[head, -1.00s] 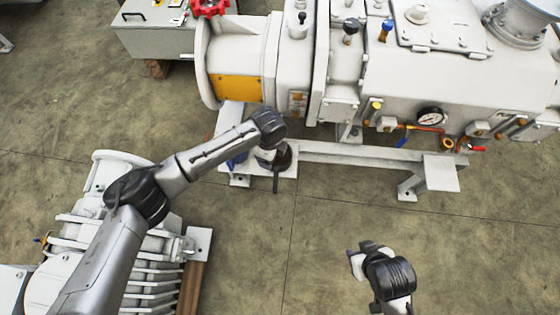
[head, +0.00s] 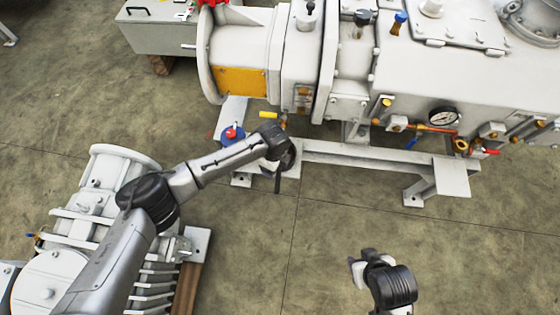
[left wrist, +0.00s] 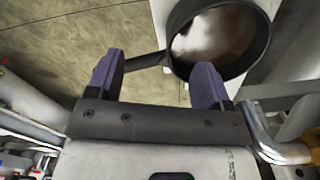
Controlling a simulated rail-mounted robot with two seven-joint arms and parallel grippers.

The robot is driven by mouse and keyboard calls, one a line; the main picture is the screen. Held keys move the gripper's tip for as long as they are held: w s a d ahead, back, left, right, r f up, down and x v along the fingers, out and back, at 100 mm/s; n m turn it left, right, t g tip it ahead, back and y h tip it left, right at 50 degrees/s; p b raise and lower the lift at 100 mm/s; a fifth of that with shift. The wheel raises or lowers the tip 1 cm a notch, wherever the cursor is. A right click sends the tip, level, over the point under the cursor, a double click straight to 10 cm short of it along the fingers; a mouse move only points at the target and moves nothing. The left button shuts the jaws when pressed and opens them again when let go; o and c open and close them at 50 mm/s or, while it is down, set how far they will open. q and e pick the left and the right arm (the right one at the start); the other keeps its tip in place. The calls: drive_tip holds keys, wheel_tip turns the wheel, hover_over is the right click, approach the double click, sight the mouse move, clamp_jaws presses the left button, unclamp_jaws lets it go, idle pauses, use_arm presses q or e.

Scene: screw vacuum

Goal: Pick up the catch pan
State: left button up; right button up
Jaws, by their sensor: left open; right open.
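The catch pan (left wrist: 262,42) is a round, dark-rimmed pan with a shiny brownish inside, at the top of the left wrist view. Its dark handle (left wrist: 143,62) runs left from the rim, across the space between the fingertips of my left gripper (left wrist: 157,78). That gripper is open, with purple fingers; I cannot tell whether either touches the pan. In the head view my left wrist covers much of the pan, and its handle (head: 278,183) points down the picture. My right gripper (head: 355,266) is open and empty over bare floor, well apart from the pan.
The large white vacuum pump (head: 430,75) stands on a white frame (head: 330,150) just behind the pan. A blue and red item (head: 232,133) is left of my left wrist. Another ribbed machine (head: 100,200) lies at the left. The floor at centre right is clear.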

use_arm(q)
wheel_tip(320, 180, down, 5)
drive_tip(key=b, duration=0.2)
drive_tip(key=shift+r+b, duration=0.15)
drive_tip(key=shift+b, duration=0.25)
drive_tip(key=shift+c, duration=0.5)
clamp_jaws()
drive_tip(key=shift+r, duration=0.1)
